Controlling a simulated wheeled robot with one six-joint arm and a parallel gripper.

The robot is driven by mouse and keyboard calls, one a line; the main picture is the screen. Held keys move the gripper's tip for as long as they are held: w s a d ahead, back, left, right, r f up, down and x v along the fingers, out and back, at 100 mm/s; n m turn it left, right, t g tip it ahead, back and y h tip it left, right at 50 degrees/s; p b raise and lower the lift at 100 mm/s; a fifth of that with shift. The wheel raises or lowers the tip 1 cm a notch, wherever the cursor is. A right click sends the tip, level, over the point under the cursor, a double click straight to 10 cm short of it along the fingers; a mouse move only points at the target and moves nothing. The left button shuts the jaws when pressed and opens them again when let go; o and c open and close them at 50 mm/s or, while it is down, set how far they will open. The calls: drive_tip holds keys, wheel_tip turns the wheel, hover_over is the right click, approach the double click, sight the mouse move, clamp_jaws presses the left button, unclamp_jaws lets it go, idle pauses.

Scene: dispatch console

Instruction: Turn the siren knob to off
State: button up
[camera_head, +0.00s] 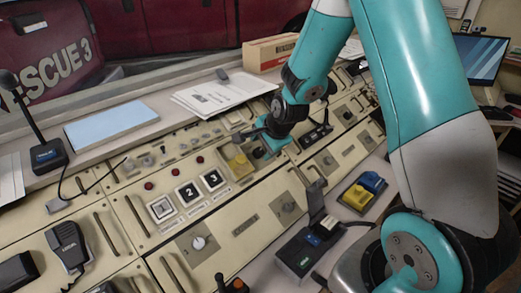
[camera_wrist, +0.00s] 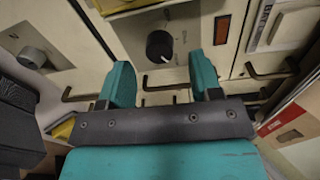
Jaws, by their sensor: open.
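A round black knob (camera_wrist: 159,46) on a grey plate shows in the wrist view, beyond and between my two fingertips. It has a pale mark on its lower part. No readable label shows on it, so I cannot tell for certain that it is the siren knob. My gripper (camera_wrist: 161,75) is open with nothing between its teal fingers, and it appears apart from the knob. In the head view my gripper (camera_head: 258,144) is over the upper sloped panel of the console, right of the numbered buttons. It hides part of the panel behind it.
A silver knob (camera_head: 199,243) and a grey knob (camera_head: 288,206) sit on the lower panels. A yellow and blue block (camera_head: 363,191) and a black device (camera_head: 308,247) stand nearer me. Papers (camera_head: 223,97) and a cardboard box (camera_head: 270,52) lie on the back ledge. Drawer handles line the panels.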

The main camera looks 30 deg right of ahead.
sight(260, 151)
drive_tip(key=shift+x, duration=1.5)
drive_tip(key=shift+c, duration=0.4)
drive_tip(key=c, duration=0.9)
drive_tip(key=shift+o, duration=0.2)
